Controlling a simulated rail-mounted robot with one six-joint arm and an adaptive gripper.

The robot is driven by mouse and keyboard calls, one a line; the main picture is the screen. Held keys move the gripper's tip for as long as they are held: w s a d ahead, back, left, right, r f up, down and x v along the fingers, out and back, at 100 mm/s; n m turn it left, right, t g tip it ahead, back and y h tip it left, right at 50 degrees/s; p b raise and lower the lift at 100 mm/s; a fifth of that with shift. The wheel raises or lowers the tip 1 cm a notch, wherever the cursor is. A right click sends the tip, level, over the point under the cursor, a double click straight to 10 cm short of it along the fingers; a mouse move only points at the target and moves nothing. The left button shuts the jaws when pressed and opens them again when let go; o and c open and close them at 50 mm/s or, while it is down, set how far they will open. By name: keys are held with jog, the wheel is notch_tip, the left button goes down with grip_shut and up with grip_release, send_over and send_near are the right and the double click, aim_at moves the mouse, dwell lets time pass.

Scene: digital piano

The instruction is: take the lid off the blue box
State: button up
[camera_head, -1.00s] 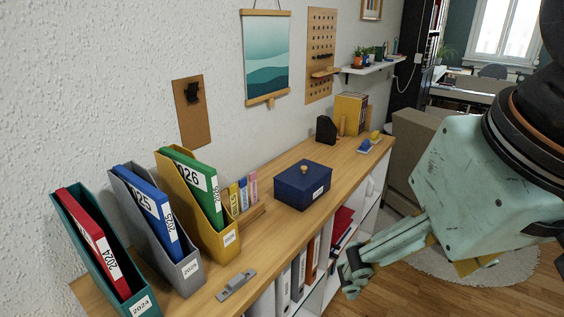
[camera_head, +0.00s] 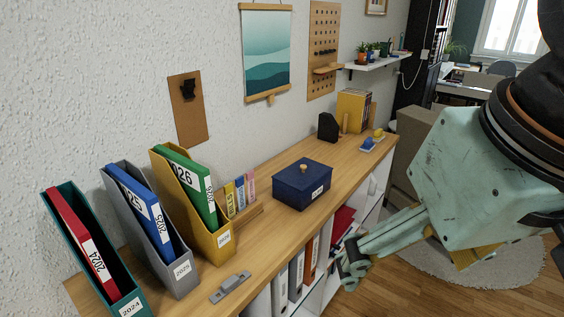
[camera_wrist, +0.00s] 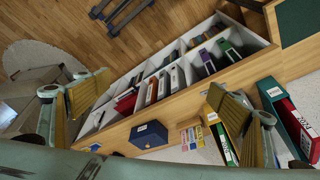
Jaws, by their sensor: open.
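The blue box (camera_head: 300,190) stands upright on the wooden shelf top, with its lid (camera_head: 304,171) on. The lid has a round wooden knob (camera_head: 303,167), and the front carries a small white label. In the wrist view the box (camera_wrist: 149,135) shows small, between my fingers and well beyond them. My gripper (camera_head: 352,272) is to the right of the box, out past the shelf's front edge and apart from it. In the wrist view my gripper (camera_wrist: 165,115) has its two fingers spread wide with nothing between them.
Magazine files with binders, including a yellow file (camera_head: 210,238), stand left of the box. A grey hole punch (camera_head: 230,287) lies near the front edge. A black holder (camera_head: 328,127) and blue and yellow items stand behind. The wood around the box is clear.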

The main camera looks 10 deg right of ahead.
jog(key=w+r+m+g+p, duration=0.1)
jog(key=w+r+p, duration=0.3)
jog(key=w, duration=0.5)
jog(key=w+r+m+p, duration=0.2)
jog(key=w+r, duration=0.3)
jog(key=w, duration=0.4)
jog(key=m+g+p, duration=0.3)
jog(key=m+p, duration=0.4)
jog(key=p, duration=1)
send_over(304, 166)
notch_tip(304, 166, down, 17)
jog(key=shift+w+f, duration=0.15)
jog(key=shift+f, duration=0.2)
jog(key=shift+f, duration=0.15)
jog(key=shift+f+p, duration=0.4)
jog(key=shift+f, duration=3.75)
jog(key=shift+f, duration=0.15)
